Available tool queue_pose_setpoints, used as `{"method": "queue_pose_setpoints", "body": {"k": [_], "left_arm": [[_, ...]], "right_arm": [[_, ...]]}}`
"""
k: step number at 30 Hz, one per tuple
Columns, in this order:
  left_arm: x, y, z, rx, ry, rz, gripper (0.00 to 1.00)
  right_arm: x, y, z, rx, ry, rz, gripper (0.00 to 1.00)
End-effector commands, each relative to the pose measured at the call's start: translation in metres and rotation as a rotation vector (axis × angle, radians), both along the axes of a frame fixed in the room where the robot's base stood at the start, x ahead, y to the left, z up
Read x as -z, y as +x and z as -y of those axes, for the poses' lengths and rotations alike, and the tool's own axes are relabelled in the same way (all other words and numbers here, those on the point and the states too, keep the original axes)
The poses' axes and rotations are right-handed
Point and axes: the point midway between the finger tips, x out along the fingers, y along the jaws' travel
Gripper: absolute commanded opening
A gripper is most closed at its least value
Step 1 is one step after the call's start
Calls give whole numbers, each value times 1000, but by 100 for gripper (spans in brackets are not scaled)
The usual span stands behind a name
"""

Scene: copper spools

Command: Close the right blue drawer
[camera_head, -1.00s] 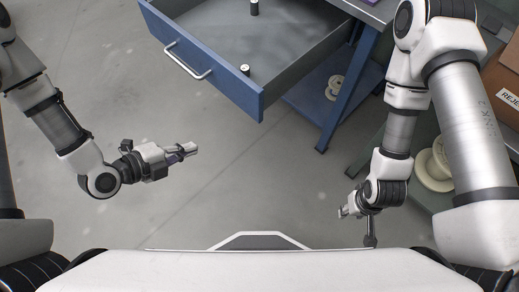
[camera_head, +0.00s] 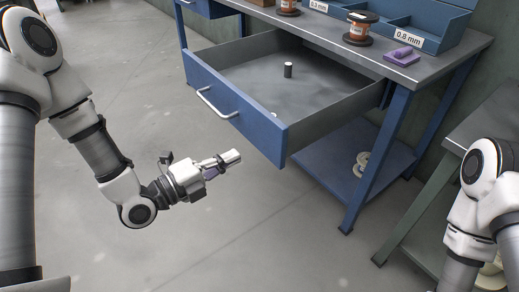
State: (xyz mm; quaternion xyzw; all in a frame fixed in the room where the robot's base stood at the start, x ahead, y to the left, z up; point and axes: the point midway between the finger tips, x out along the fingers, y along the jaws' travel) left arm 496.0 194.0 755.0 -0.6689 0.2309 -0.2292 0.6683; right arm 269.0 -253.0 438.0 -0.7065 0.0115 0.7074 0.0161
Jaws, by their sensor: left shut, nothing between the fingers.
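The right blue drawer (camera_head: 238,112) is pulled well out from under the workbench. Its silver bar handle (camera_head: 212,103) is on the blue front. A small black cylinder (camera_head: 288,70) stands inside on the grey drawer floor, and a small pale object shows just behind the front panel. My left gripper (camera_head: 232,157) is shut and empty. It appears in front of and below the drawer front, apart from the handle, pointing right. My right arm (camera_head: 475,220) is at the lower right edge; its gripper is out of view.
The workbench top (camera_head: 410,72) carries copper spools (camera_head: 360,28), a blue divided bin (camera_head: 430,35) and a purple item (camera_head: 401,56). Pale spools lie on the blue lower shelf (camera_head: 335,185). Another table (camera_head: 490,130) stands at the right. The floor before the drawer is clear.

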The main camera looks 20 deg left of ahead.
Motion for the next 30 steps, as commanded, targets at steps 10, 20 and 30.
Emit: {"method": "queue_pose_setpoints", "body": {"k": [10, 20, 30], "left_arm": [[0, 50, 41, 5, 4, 4, 0], [-1, 65, 51, 0, -1, 0, 0], [0, 69, 51, 0, 0, 1, 0]], "right_arm": [[8, 0, 0, 0, 0, 0, 40], [9, 0, 0, 0, 0, 0, 40], [9, 0, 0, 0, 0, 0, 40]]}}
